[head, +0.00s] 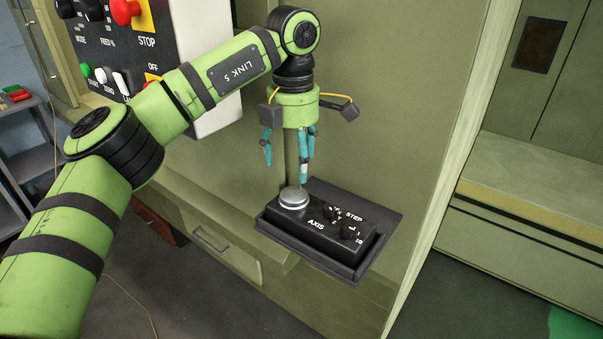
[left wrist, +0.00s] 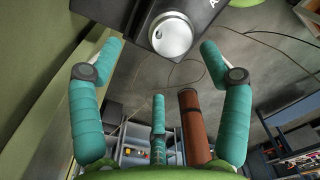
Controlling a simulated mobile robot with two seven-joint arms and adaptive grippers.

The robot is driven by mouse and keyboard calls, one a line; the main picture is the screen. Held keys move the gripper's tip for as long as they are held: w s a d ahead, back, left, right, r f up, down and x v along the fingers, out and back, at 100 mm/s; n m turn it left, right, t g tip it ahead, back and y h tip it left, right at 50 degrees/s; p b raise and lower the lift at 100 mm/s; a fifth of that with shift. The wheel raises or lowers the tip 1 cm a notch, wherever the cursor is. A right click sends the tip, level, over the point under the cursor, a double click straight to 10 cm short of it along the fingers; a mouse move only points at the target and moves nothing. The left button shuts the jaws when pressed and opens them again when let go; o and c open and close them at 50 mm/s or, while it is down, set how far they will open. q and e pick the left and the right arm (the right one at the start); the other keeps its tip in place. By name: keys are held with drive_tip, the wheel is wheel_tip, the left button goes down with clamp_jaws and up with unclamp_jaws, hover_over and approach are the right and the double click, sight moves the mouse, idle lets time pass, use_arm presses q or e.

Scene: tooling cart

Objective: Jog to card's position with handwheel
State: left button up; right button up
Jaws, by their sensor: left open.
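The black handwheel pendant (head: 318,232), marked AXIS and STEP, lies on a dark shelf (head: 390,223) on the green machine. Its silver handwheel (head: 294,198) is at the pendant's left end; it also shows in the left wrist view (left wrist: 171,36). My left gripper (head: 285,172) hangs just above the handwheel with teal fingers pointing down. It is open and empty, and in the left wrist view (left wrist: 160,50) the handwheel lies between the fingertips. Two small selector knobs (head: 347,230) sit right of the handwheel. I see no card. My right gripper is not in view.
A control panel (head: 210,60) with a red button (head: 125,11) and several switches stands at upper left, behind my left arm. A drawer (head: 225,250) is below the shelf. A grey rack (head: 28,150) stands at far left. Floor is open at lower right.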

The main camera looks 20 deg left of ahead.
sight(293, 194)
use_arm(q)
drive_tip(key=shift+s+f+p, duration=0.35)
drive_tip(key=shift+s+f, duration=0.4)
drive_tip(key=shift+s, duration=0.3)
wheel_tip(293, 194, down, 3)
drive_tip(key=shift+r+p, duration=0.2)
drive_tip(key=shift+p, duration=0.2)
drive_tip(key=shift+w+f, duration=0.3)
drive_tip(key=shift+f, duration=0.6)
drive_tip(key=shift+s+f, duration=0.1)
drive_tip(key=shift+f, duration=0.05)
drive_tip(key=c, duration=0.9)
drive_tip(key=shift+d, duration=0.1)
drive_tip(key=shift+c, duration=1.3)
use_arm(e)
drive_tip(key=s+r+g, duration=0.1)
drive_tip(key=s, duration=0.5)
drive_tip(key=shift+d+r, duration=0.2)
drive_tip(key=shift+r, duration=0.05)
